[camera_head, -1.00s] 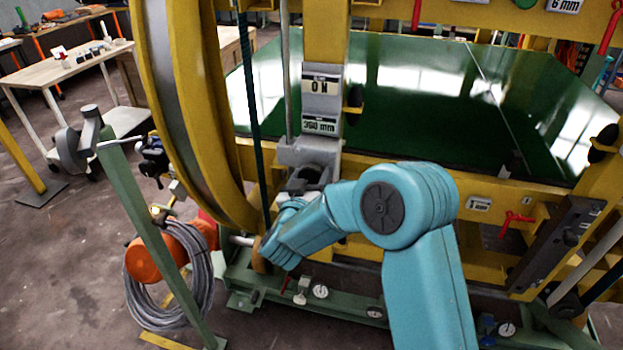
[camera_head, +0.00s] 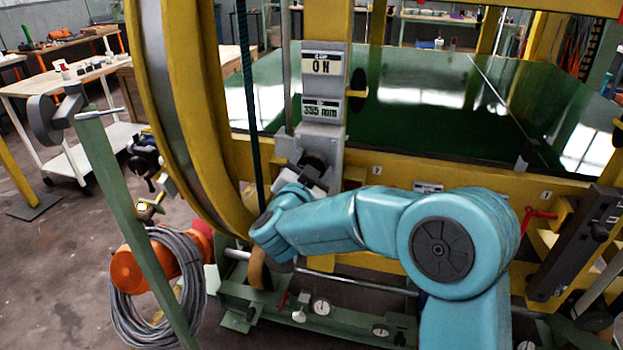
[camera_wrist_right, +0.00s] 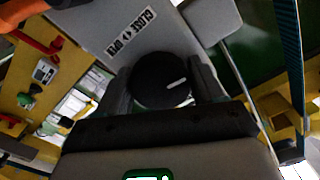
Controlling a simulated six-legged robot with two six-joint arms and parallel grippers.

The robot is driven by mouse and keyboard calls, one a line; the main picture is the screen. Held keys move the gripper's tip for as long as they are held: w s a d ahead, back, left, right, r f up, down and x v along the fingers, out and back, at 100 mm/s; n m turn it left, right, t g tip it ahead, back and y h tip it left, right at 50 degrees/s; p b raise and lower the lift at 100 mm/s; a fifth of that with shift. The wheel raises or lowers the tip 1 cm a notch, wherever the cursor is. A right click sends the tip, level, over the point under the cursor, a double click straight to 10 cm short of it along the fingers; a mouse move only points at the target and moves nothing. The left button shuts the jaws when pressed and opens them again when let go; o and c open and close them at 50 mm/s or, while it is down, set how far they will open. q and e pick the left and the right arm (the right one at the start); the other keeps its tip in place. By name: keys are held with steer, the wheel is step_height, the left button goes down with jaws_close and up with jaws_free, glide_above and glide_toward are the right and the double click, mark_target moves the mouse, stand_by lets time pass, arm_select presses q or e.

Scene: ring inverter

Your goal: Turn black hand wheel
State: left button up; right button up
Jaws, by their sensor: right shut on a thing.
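The black hand wheel (camera_wrist_right: 160,82) is round with a short white mark and sits on a grey plate lettered "OPEN" and "CLOSE". In the right wrist view my right gripper (camera_wrist_right: 163,88) has its dark fingers on either side of the wheel, shut on it. In the head view my teal right arm comes in from the right; the wheel (camera_head: 313,163) is partly hidden by the gripper (camera_head: 308,178) below the grey indicator column. My left gripper is not in view.
The column's upper sign (camera_head: 322,64) reads "ON"; a lower display (camera_head: 321,109) seems to read 355 mm. A large yellow ring (camera_head: 180,110) stands left of it. A green post (camera_head: 120,190) and coiled grey hose (camera_head: 158,290) are further left. A green base with gauges (camera_head: 320,325) lies below.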

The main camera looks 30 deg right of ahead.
steer(key=shift+f+m+b, duration=0.15)
steer(key=shift+m+b, duration=0.6)
steer(key=shift+m, duration=0.15)
steer(key=o, duration=1)
steer(key=shift+a, duration=0.1)
steer(key=v, duration=1.6)
steer(key=shift+a, duration=0.15)
